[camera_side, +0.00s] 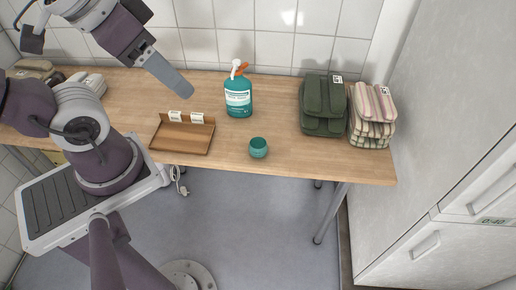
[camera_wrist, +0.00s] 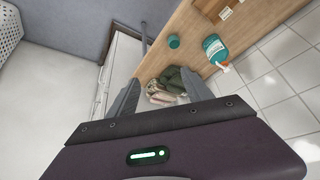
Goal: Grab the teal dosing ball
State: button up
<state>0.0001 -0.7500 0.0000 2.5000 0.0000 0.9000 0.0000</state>
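The teal dosing ball (camera_side: 258,147) is a small round cup with an open top. It stands on the wooden table near the front edge, right of the tray and in front of the teal bottle. It also shows in the wrist view (camera_wrist: 174,42), beyond the fingertips. My gripper (camera_side: 184,92) is above the table, up and to the left of the ball and well apart from it. In the wrist view my gripper (camera_wrist: 160,78) has its two grey fingers spread, with nothing held between them.
A teal bottle (camera_side: 238,98) with an orange and white top stands behind the ball. A brown tray (camera_side: 181,138) with small white labels lies left. Folded green towels (camera_side: 313,108) and striped towels (camera_side: 370,115) are stacked at right. Table (camera_side: 310,162) around the ball is clear.

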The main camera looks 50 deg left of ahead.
jog(key=shift+o, duration=1.3)
